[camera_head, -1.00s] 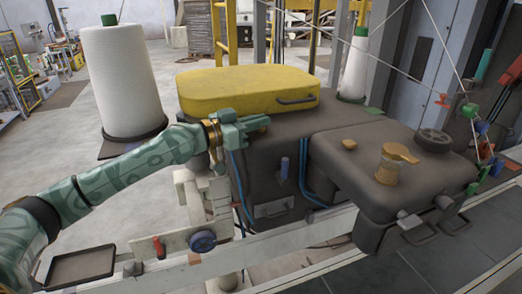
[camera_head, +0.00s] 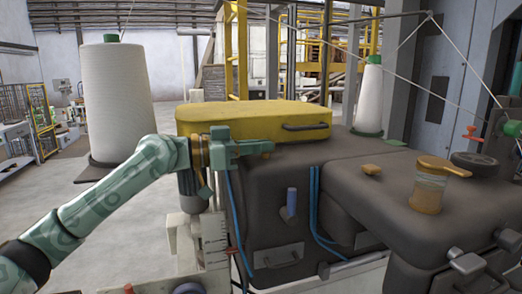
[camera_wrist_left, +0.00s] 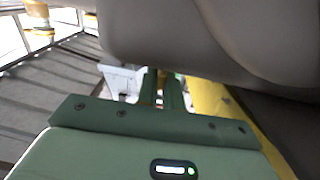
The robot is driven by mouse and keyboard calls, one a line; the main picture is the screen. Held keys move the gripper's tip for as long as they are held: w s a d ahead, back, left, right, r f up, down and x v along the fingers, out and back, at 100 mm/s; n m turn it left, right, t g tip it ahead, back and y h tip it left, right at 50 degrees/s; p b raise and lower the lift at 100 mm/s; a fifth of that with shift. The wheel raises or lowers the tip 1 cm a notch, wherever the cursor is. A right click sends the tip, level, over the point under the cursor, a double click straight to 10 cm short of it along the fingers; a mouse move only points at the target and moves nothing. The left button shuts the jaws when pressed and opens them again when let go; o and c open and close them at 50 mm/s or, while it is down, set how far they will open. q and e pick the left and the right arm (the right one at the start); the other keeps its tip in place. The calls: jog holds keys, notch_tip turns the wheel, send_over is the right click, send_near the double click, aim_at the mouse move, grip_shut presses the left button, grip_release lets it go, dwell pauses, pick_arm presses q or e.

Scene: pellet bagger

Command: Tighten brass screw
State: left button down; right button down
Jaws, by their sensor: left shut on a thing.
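My left gripper (camera_head: 262,147) reaches in front of the yellow cover, beside the dark grey machine. It is shut on a small brass-coloured piece, which I take to be the brass screw; only a narrow strip of it (camera_wrist_left: 160,92) shows between the fingers in the wrist view. Its head and thread are hidden. Another brass-coloured fitting with a flat lever top (camera_head: 432,185) stands upright on the grey machine body at the right, apart from the gripper. A small brass-coloured knob (camera_head: 371,169) sits to its left. My right gripper is not in view.
The yellow cover (camera_head: 255,116) lies behind the gripper. The rounded grey machine body (camera_head: 400,205) fills the right. Blue hoses (camera_head: 314,205) run down its front. A white thread cone (camera_head: 115,100) stands at the left. Open floor (camera_head: 75,195) lies in front of it.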

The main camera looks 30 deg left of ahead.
pick_arm(q)
jog(key=shift+f, duration=0.35)
jog(key=c, duration=1.7)
grip_release()
jog(key=shift+o, duration=0.8)
jog(key=shift+a+r, duration=0.1)
jog(key=shift+r, duration=0.05)
jog(key=shift+s, duration=0.1)
jog(key=p+v, duration=0.1)
jog(key=v, duration=1.5)
jog(key=shift+a+p, duration=0.2)
jog(key=shift+p, duration=0.2)
